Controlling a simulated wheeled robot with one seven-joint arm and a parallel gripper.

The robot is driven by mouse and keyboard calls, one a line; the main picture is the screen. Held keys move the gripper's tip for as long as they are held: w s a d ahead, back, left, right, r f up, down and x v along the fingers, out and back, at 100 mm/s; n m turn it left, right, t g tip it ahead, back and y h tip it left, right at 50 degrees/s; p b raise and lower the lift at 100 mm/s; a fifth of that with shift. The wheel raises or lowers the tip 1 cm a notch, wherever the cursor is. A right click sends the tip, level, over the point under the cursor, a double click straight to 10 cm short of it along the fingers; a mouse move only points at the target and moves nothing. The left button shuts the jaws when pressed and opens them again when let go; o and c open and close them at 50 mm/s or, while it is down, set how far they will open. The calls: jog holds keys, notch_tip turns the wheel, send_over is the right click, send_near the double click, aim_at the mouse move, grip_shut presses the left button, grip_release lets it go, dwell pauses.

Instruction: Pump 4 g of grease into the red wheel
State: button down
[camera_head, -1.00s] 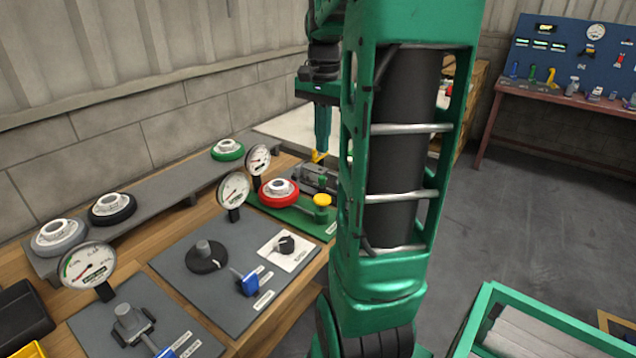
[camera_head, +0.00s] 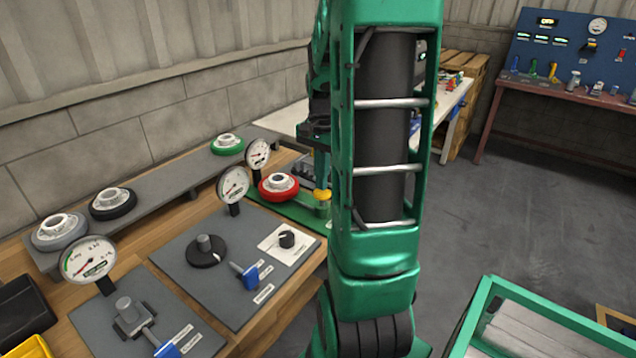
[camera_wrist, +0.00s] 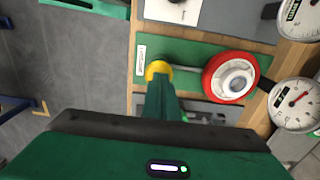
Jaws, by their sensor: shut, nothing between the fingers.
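The red wheel (camera_head: 278,187) with a pale hub lies on a green plate on the workbench. It also shows in the wrist view (camera_wrist: 213,82), with a grey bar running from it towards a round yellow knob (camera_wrist: 158,68). The yellow knob (camera_head: 322,195) is beside the wheel in the head view. My gripper (camera_wrist: 161,82) is shut and empty, its fingertips right at the yellow knob; I cannot tell whether they touch it. In the head view my arm hides part of the gripper. A dial gauge (camera_wrist: 297,103) stands beside the wheel.
A grey panel (camera_head: 200,285) with a black knob, a blue-handled lever and a selector lies in front. More gauges (camera_head: 88,262) stand nearby. Green (camera_head: 228,145), black (camera_head: 112,204) and grey (camera_head: 59,232) wheels sit on the back shelf. A green-framed cart (camera_head: 490,300) is at right.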

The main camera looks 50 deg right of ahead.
jog(key=shift+f, duration=0.5)
jog(key=shift+s+a+f, duration=0.1)
jog(key=shift+f, duration=1.35)
notch_tip(320, 180, up, 14)
jog(key=shift+r, duration=0.15)
dwell(0.4)
